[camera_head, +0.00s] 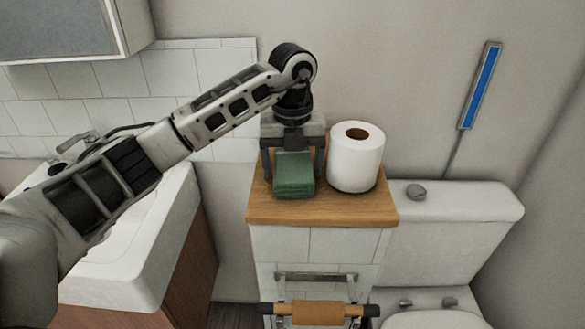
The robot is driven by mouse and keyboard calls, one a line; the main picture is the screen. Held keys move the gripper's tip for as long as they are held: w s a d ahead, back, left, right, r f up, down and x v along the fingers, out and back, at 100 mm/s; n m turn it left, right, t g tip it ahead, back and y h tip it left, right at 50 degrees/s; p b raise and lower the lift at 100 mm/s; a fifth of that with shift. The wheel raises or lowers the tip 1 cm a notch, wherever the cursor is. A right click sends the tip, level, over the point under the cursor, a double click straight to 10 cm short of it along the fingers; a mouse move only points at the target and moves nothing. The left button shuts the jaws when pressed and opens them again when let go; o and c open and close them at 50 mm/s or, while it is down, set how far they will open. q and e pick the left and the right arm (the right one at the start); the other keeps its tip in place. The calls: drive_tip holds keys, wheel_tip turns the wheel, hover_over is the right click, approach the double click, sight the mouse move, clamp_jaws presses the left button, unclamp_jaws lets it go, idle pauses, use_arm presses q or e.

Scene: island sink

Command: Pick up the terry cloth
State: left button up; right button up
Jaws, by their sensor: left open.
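The terry cloth (294,176) is a folded green block lying on the wooden top (325,210) of a small tiled stand. My left gripper (293,165) points down over the cloth from behind it, with one finger on each side. The fingers are open and apart, and the cloth lies between them. The far end of the cloth is hidden by the gripper body. I cannot tell whether the fingers touch its sides. My right gripper is not in view.
A white toilet roll (356,157) stands upright just right of the cloth, close to the right finger. A white sink (133,260) is at the left, under my left arm. A toilet (450,230) stands at the right. The wall is close behind the stand.

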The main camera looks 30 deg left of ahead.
sight(292, 163)
use_arm(q)
drive_tip(key=shift+c, duration=0.3)
drive_tip(key=c, duration=0.7)
drive_tip(key=shift+r, duration=0.45)
wheel_tip(292, 163, up, 2)
drive_tip(key=shift+r+b, duration=0.25)
drive_tip(key=shift+b, duration=0.25)
drive_tip(key=s+a+r, duration=0.1)
drive_tip(key=s+r, duration=0.2)
drive_tip(key=s, duration=0.1)
drive_tip(key=s+a+r, duration=0.2)
drive_tip(key=s+r, duration=0.1)
drive_tip(key=s, duration=0.2)
drive_tip(key=s+a+r+p, duration=0.1)
drive_tip(key=s+r, duration=0.2)
drive_tip(key=s, duration=0.1)
drive_tip(key=shift+s+a+r, duration=0.15)
drive_tip(key=shift+a+r, duration=0.15)
